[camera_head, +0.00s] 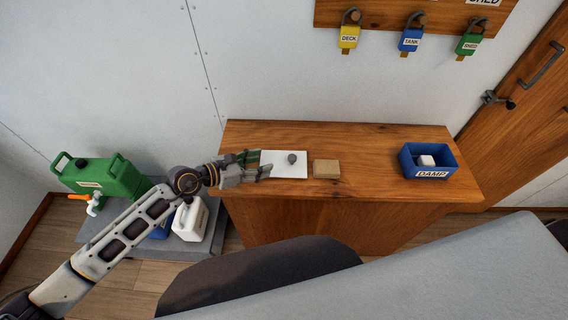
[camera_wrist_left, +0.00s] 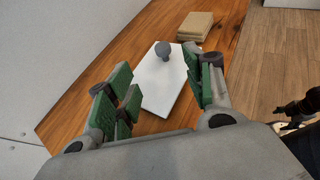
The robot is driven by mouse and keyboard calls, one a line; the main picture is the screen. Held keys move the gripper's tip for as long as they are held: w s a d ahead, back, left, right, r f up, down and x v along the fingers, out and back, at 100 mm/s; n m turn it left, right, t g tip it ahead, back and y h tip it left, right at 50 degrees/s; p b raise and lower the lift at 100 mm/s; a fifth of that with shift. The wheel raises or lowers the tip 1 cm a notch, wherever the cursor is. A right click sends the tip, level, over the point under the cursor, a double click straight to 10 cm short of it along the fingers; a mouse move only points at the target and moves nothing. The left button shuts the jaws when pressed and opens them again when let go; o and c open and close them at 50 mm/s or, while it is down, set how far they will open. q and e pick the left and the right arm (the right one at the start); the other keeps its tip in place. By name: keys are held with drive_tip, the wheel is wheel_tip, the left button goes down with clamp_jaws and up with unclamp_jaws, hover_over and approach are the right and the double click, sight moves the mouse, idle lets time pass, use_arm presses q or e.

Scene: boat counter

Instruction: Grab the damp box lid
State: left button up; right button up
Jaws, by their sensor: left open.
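The white lid (camera_head: 284,171) with a grey knob (camera_head: 291,158) lies flat on the left part of the wooden counter. My left gripper (camera_head: 259,164) is at the lid's left edge in the head view, open. In the left wrist view the lid (camera_wrist_left: 160,90) lies between the open green-padded fingers (camera_wrist_left: 163,95), with the knob (camera_wrist_left: 163,50) beyond the fingertips. The fingers do not hold the lid. The blue box labelled DAMP (camera_head: 430,172) stands open at the counter's right with a small white block (camera_head: 426,160) inside. My right gripper does not show.
A tan block (camera_head: 326,169) sits just right of the lid; it also shows in the left wrist view (camera_wrist_left: 195,26). The wooden counter (camera_head: 370,180) is clear between this block and the blue box. Tagged padlocks (camera_head: 410,40) hang on a board above. A green canister (camera_head: 105,175) stands low at left.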

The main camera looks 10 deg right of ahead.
use_arm(q)
approach(290, 157)
drive_tip(key=shift+p+x, duration=0.35)
drive_tip(key=shift+x, duration=1.85)
drive_tip(key=shift+w+d+f, duration=0.25)
drive_tip(key=shift+w+d, duration=0.1)
drive_tip(key=shift+d, duration=0.15)
drive_tip(key=shift+p+x, duration=0.35)
drive_tip(key=shift+x, duration=2.25)
drive_tip(key=shift+s, duration=0.2)
drive_tip(key=c, duration=1.1)
